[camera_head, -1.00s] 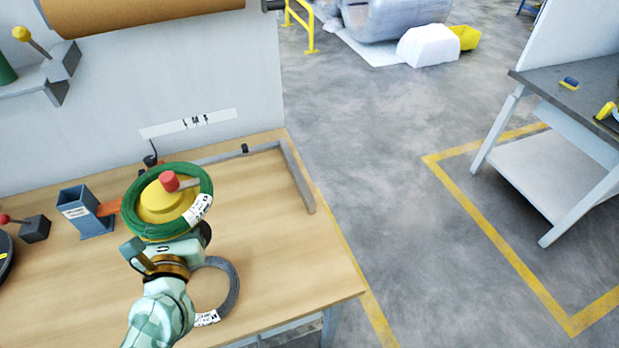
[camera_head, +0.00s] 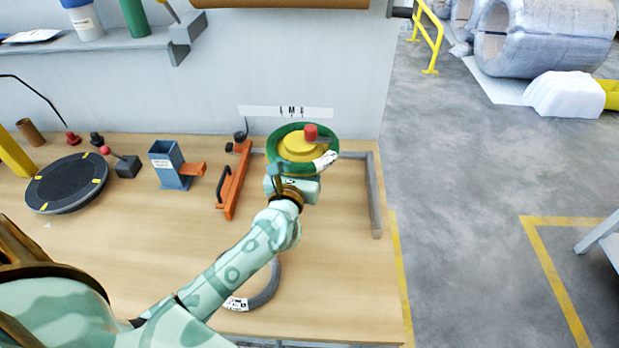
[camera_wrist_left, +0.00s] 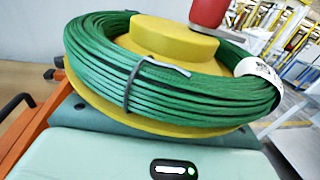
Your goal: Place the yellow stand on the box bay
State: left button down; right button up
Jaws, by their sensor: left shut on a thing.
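The yellow stand (camera_head: 298,146) carries a green wire coil (camera_head: 283,160) around its raised middle. A red knob (camera_head: 310,133) shows on top. My left gripper (camera_head: 290,180) is shut on the stand and holds it near the back wall, over the area edged by a grey metal rail (camera_head: 375,195). I take this railed corner to be the box bay. In the left wrist view the stand's yellow base (camera_wrist_left: 150,122) sits just beyond the gripper body, under the green coil (camera_wrist_left: 180,88). The fingertips are hidden. Whether the stand touches the bench cannot be told.
An orange bar tool (camera_head: 232,182) lies left of the stand, beside a blue holder (camera_head: 168,165). A black turntable (camera_head: 65,183) is at the left. A grey coil (camera_head: 268,290) lies near the front, partly behind my arm. The bench inside the rail is clear at right.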

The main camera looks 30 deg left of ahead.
pick_arm(q)
jog(key=w+f+b, duration=0.1)
jog(key=f, duration=0.1)
jog(key=w+f, duration=0.2)
jog(key=shift+a+b, duration=0.2)
jog(key=shift+b, duration=0.15)
jog(key=f, duration=0.1)
jog(key=f+b, duration=0.2)
jog(key=shift+w+f, duration=0.35)
jog(key=shift+f, duration=0.05)
jog(key=shift+r, duration=0.1)
jog(key=c, duration=1)
grip_release()
jog(key=shift+s+f, duration=0.1)
jog(key=shift+f, duration=0.1)
